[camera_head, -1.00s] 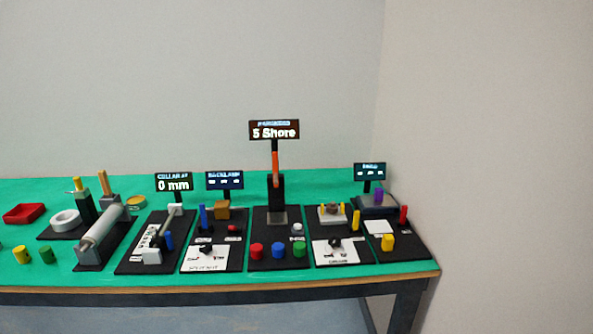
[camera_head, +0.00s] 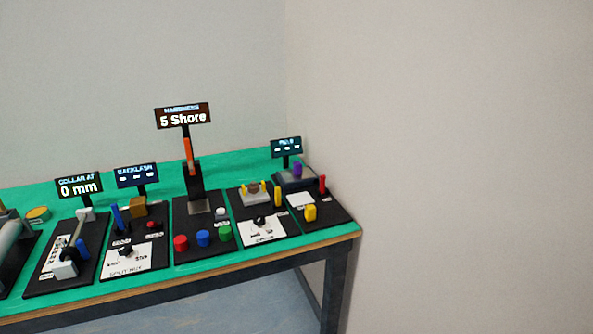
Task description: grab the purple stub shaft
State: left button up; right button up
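A small purple piece (camera_head: 297,170), which looks like the purple stub shaft, stands upright on a dark grey block (camera_head: 294,181) at the back of the rightmost station. A small dark display (camera_head: 286,147) stands just behind it. Neither of my grippers shows in the head view.
The green table (camera_head: 240,160) ends at a right edge near the wall. A tall hardness tester (camera_head: 193,180) with a "5 Shore" sign (camera_head: 183,116) stands left.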

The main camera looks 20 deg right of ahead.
aim_at(296, 165)
jog(key=i+j, duration=0.1)
jog(key=j, duration=0.2)
jog(key=i+j, duration=0.1)
jog(key=j, duration=0.45)
jog(key=j+z, duration=0.15)
jog(key=z, duration=0.2)
jog(key=i+j+z, duration=0.1)
jog(key=z, duration=0.25)
jog(key=j+z, duration=0.4)
jog(key=l, duration=0.1)
